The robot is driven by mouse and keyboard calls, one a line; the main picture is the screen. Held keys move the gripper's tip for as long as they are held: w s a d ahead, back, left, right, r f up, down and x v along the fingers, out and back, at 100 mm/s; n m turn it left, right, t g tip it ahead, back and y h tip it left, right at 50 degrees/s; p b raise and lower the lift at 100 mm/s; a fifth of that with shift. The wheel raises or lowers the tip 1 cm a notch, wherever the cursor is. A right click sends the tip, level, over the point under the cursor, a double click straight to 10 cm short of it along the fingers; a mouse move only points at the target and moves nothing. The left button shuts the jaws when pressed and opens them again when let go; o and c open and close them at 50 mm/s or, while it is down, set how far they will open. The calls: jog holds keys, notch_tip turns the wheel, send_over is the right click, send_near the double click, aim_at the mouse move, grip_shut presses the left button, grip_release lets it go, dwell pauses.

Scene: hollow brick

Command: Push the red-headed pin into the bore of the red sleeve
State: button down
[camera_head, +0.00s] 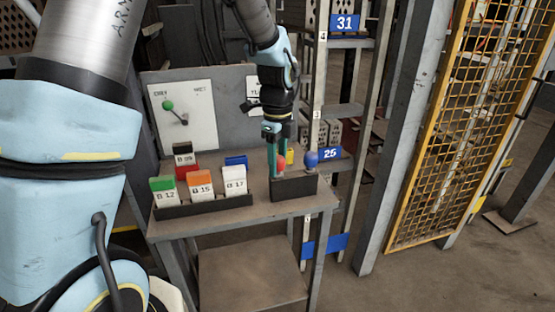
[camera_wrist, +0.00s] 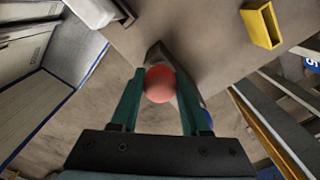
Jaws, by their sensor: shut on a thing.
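My gripper (camera_head: 278,150) points down over the dark block (camera_head: 300,187) at the table's right front. In the wrist view its green fingers (camera_wrist: 160,88) are closed on the round head of the red-headed pin (camera_wrist: 160,84). Red also shows at the fingertips in the head view (camera_head: 281,166). The pin's shank is hidden, so I cannot tell whether it still sits in the block.
A blue ball-headed pin (camera_head: 311,160) stands in the block close to the right of my gripper. A hollow yellow sleeve (camera_wrist: 262,25) is on the table behind. A tray of labelled cards (camera_head: 205,208) stands at left, before an upright panel (camera_head: 186,118).

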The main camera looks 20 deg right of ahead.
jog(key=shift+f, duration=0.2)
jog(key=shift+c, duration=1.9)
grip_release()
jog(key=shift+f+b, duration=0.1)
jog(key=shift+b, duration=0.4)
notch_tip(320, 180, up, 11)
jog(key=shift+s+r+b, duration=0.1)
jog(key=shift+s+b, duration=0.05)
jog(key=shift+b, duration=0.85)
